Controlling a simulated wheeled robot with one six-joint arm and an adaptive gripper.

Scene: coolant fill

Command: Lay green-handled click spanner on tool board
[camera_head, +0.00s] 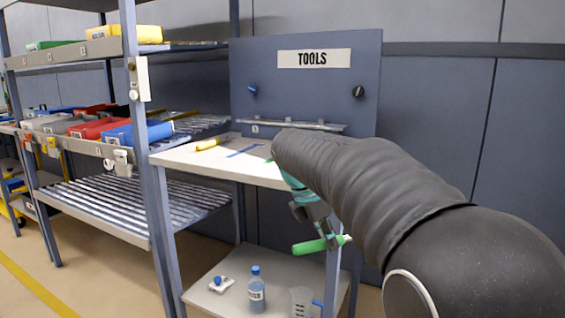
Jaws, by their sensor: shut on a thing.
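The green-handled click spanner (310,246) is in my gripper (328,237), its green handle sticking out to the left below the jaws. The rest of the spanner is hidden behind my gripper and arm. My gripper is shut on it, in front of the bench's right part and a little below the bench top's level. The blue-grey tool board (310,85) stands upright at the back of the bench, with a white TOOLS label, a blue knob, a dark knob and a narrow ledge (295,125) along its lower part.
The white bench top (200,160) carries a yellow-handled tool (211,144) and blue marks. My arm covers its right side. The lower shelf (230,300) holds a blue-capped bottle (257,290), a clear jug (301,303) and a small white item (221,284). A rack with coloured bins (138,133) stands left.

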